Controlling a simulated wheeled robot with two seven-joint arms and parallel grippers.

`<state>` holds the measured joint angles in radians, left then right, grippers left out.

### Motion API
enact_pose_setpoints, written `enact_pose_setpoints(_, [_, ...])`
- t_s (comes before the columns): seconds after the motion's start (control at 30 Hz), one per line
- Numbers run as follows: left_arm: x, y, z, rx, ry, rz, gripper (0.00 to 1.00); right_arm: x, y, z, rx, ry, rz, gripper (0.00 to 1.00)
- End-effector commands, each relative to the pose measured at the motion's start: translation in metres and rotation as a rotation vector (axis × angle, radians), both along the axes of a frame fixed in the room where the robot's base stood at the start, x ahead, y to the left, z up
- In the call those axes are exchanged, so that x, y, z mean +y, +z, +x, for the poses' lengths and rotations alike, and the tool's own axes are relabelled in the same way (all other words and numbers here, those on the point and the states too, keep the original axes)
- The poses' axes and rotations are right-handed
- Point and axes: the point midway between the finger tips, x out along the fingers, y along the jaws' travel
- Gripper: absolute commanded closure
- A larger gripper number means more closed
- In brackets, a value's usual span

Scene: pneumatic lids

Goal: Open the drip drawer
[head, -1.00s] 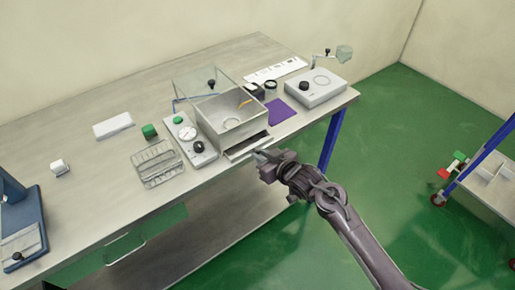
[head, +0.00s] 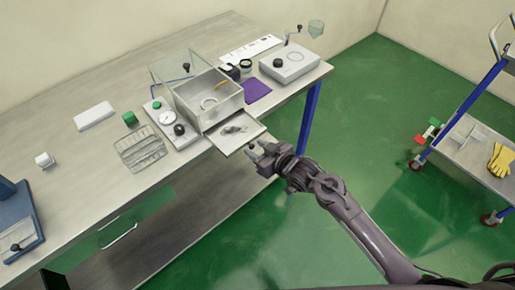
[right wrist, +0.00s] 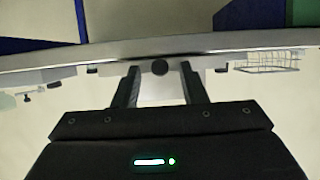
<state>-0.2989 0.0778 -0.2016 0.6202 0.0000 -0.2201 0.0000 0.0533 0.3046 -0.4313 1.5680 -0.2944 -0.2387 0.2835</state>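The drip drawer (head: 231,143) is pulled well out from under the front of the grey open box (head: 207,99). A dark wet-looking patch shows on its floor. My right gripper (head: 257,148) is just off the drawer's outer front edge, with its two fingers apart. In the right wrist view my right gripper (right wrist: 160,72) also has its fingers spread. A small dark round knob (right wrist: 160,68) shows between the tips, with a gap on both sides. I cannot tell which part that knob belongs to. My left gripper is not in view.
A clear raised lid (head: 180,63) stands over the box. A cart (head: 470,145) stands at the right. The green floor between is clear.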

Motion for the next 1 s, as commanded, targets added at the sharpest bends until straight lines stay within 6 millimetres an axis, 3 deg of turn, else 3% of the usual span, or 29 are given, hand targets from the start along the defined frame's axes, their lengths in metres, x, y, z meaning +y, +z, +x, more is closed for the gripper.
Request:
enact_pose_setpoints(0.23, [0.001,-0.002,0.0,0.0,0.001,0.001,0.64,-0.005,0.002,-0.006,0.0,-0.001,0.0,0.62])
enact_pose_setpoints(0.7, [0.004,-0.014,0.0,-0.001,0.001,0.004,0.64,-0.04,0.026,-0.055,0.001,0.0,-0.001,0.62])
enact_pose_setpoints(1.0, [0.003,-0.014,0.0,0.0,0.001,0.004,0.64,-0.043,0.03,-0.059,0.0,0.0,0.0,0.62])
